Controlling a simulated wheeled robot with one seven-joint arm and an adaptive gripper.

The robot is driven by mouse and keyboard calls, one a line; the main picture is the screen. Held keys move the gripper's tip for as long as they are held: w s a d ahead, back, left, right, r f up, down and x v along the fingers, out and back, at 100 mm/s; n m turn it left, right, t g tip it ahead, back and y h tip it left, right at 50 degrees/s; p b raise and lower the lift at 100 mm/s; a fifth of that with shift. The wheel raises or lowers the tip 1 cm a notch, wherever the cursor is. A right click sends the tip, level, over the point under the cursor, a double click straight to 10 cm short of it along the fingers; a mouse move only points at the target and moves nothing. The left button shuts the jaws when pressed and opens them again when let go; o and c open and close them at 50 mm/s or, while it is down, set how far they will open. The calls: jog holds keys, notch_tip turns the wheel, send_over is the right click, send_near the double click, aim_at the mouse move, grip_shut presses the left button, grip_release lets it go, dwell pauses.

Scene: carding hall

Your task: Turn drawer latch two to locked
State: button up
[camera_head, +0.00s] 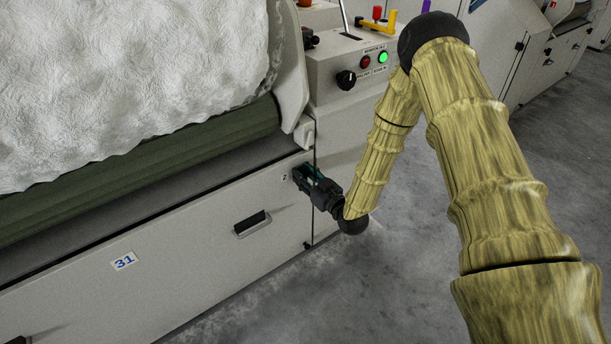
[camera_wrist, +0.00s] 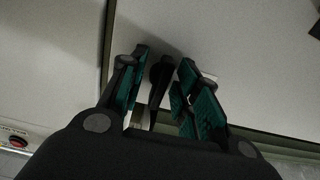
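Drawer latch two is a dark lever (camera_wrist: 160,75) on the pale drawer front, seen in the wrist view. It stands between the two teal-padded fingers of my gripper (camera_wrist: 164,60), with a small gap visible on each side. My gripper is open around the latch and does not look clamped on it. In the head view my gripper (camera_head: 303,173) is at the right end of the drawer front (camera_head: 190,265), beside a small label "2" (camera_head: 284,177). There the gripper hides the latch, so its setting cannot be read.
The drawer front has a recessed handle (camera_head: 252,224) and a "31" label (camera_head: 124,261). Above lie a green roller (camera_head: 150,150) and white fibre (camera_head: 130,70). A control panel (camera_head: 330,65) with a black knob and lit green button stands above my gripper. Grey floor (camera_head: 400,280) is clear.

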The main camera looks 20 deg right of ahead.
jog(key=v, duration=1.2)
jog(key=s+a+f+m+g+h, duration=0.3)
jog(key=s+f+g, duration=0.6)
jog(key=s+f, duration=0.7)
jog(key=s+f+m+g+h, duration=0.1)
jog(key=s+f+g+h, duration=0.2)
jog(key=s, duration=0.8)
jog(key=s+f+m+g, duration=0.1)
jog(key=s+f+g, duration=0.3)
jog(key=s, duration=0.7)
notch_tip(320, 180, up, 28)
jog(key=g+p, duration=0.1)
jog(key=p, duration=2.5)
jog(key=shift+a+p, duration=0.25)
jog(key=shift+p, duration=0.15)
jog(key=shift+f, duration=0.1)
